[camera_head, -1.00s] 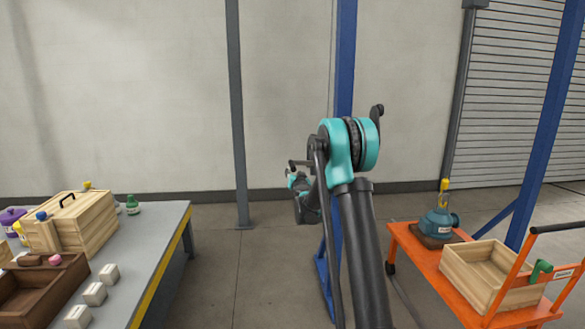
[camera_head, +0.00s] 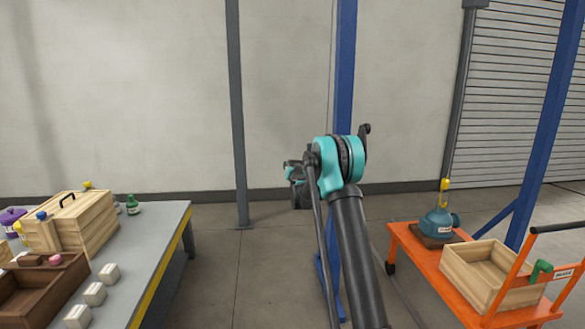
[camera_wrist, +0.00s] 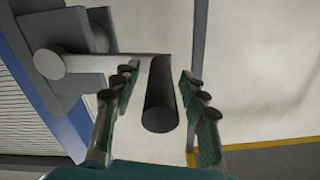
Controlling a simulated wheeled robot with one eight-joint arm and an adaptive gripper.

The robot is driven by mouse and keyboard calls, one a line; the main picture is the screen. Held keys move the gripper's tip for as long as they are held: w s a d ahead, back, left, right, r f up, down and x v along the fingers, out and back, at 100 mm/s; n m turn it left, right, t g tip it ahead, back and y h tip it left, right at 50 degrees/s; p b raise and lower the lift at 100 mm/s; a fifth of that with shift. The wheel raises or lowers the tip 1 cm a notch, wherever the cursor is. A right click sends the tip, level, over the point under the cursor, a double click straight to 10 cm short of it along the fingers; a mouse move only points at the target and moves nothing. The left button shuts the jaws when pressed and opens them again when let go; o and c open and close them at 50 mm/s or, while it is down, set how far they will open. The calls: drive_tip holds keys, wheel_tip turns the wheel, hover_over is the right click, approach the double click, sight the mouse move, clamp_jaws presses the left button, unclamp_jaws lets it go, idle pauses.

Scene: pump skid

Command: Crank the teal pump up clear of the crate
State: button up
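The teal pump (camera_head: 436,224) sits upright on a dark base on the orange cart at the right, with a yellow fitting on top. An open wooden crate (camera_head: 462,276) stands on the same cart, nearer to me. My gripper (camera_wrist: 159,88) is open in the wrist view, its fingers on either side of the dark cylindrical crank handle (camera_wrist: 161,108), with gaps showing on both sides. The grey crank arm (camera_wrist: 125,64) runs left from the handle to a round hub. In the head view my own arm hides most of the gripper and crank.
A blue post (camera_head: 345,80) stands behind my arm, and a slanted blue brace rises behind the orange cart (camera_head: 410,250). A grey table (camera_head: 170,225) with boxes and bottles is at the left. Floor is clear between table and post.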

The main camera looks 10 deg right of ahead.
clamp_jaws()
drive_tip(key=shift+r, duration=0.1)
